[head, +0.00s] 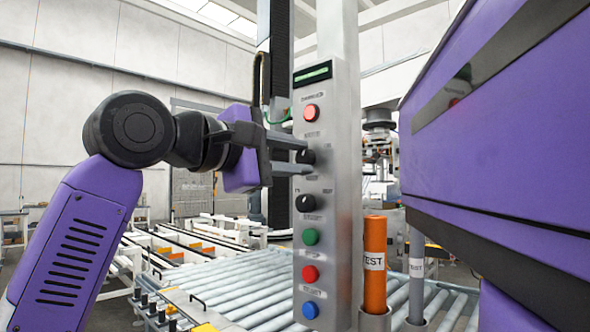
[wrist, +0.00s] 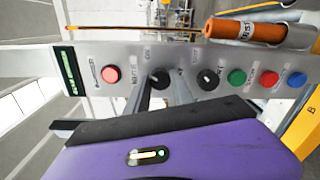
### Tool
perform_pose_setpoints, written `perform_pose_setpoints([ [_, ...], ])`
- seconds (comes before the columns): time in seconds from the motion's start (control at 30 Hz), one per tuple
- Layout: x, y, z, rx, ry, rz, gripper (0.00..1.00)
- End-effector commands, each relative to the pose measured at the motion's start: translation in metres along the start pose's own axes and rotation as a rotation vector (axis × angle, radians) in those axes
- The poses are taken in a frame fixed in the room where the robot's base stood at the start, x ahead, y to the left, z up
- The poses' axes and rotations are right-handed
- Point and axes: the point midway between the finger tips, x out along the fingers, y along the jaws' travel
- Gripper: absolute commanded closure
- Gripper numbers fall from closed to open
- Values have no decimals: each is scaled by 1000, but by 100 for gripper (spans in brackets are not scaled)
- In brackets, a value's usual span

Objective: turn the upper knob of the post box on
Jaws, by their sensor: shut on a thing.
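The post box (head: 340,130) is a tall grey panel with a column of controls. Its upper knob (head: 307,157) is black and sits below a red button. My gripper (head: 307,162) comes from the left, with one finger above and one below the upper knob, shut on it. In the wrist view the upper knob (wrist: 159,78) shows between the two finger ends (wrist: 161,88). The fingers partly hide it, and I cannot tell its exact turn. The lower black knob (head: 306,203) is apart from the fingers; it also shows in the wrist view (wrist: 207,79).
A lit green display (head: 312,74) and red button (head: 311,112) sit above; green (head: 310,237), red (head: 310,274) and blue (head: 310,310) buttons sit below. An orange tube (head: 375,255) stands right of the post. A roller conveyor (head: 250,285) lies behind.

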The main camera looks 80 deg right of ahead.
Motion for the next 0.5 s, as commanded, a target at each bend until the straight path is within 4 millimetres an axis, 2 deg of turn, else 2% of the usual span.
perform_pose_setpoints([
  [0.2,0,-2,1,116,2,-2,100],
  [0.5,0,-1,1,187,4,-3,100],
])
